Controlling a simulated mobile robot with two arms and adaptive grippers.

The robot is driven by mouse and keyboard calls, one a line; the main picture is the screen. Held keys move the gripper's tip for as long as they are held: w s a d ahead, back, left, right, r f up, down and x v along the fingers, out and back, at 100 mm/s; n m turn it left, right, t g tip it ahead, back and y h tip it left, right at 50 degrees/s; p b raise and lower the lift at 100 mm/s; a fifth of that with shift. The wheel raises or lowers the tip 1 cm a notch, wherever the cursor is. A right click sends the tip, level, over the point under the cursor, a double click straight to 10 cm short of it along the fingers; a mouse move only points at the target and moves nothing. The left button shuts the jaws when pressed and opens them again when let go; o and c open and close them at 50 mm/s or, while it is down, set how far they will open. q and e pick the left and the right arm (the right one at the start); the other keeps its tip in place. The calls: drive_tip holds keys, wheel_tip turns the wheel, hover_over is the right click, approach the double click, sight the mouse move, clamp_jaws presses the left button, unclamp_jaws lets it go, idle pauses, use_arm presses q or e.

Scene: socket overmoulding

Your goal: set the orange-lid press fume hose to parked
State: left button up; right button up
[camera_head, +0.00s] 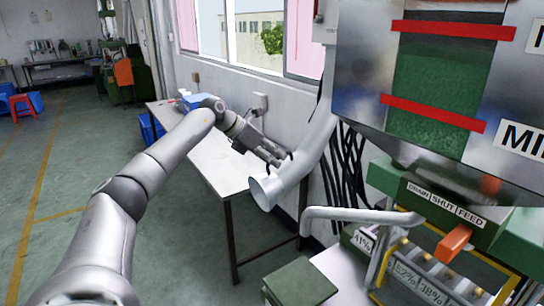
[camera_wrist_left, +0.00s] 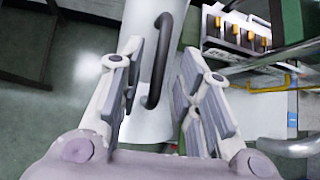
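A pale grey fume hose (camera_head: 305,160) hangs beside the press at the centre of the head view, its round open end tilted down to the left. It also shows in the wrist view (camera_wrist_left: 165,30), with a dark curved handle (camera_wrist_left: 157,65) on its side. My left gripper (camera_head: 277,157) is at the hose, near its lower part. In the wrist view its fingers (camera_wrist_left: 155,70) are spread apart, one on each side of the handle; I see no clear contact. My right gripper is not in view.
A white table (camera_head: 205,150) stands under the window behind the hose. The press (camera_head: 440,85), with red bands, an orange block (camera_head: 455,240) and yellow rails, fills the right side. A grey bent pipe (camera_head: 360,215) and a green box (camera_head: 300,284) are below the hose.

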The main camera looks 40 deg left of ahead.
use_arm(q)
drive_tip(key=shift+s+r, duration=0.1)
drive_tip(key=v, duration=1.1)
drive_tip(key=shift+s+a+r, duration=0.15)
drive_tip(key=shift+s+r, duration=0.05)
drive_tip(key=shift+r, duration=0.05)
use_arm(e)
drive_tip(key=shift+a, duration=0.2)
